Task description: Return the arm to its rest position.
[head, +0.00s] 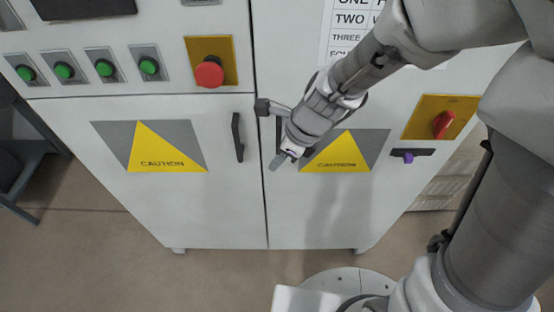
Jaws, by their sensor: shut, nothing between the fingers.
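My gripper (279,160) shows in the head view in front of the right cabinet door, beside the seam between the doors. It is shut and empty, and it points down and to the left. My arm reaches in from the upper right, and its forearm hides part of the right door's yellow caution sign (338,155) and part of the printed number sheet (347,20).
A white cabinet (190,210) with two closed doors fills the view. A black handle (238,137) sticks out on the left door. A red button (209,73), several green buttons (148,66) and a red rotary switch (443,124) are on its face. Brown floor (100,260) lies in front.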

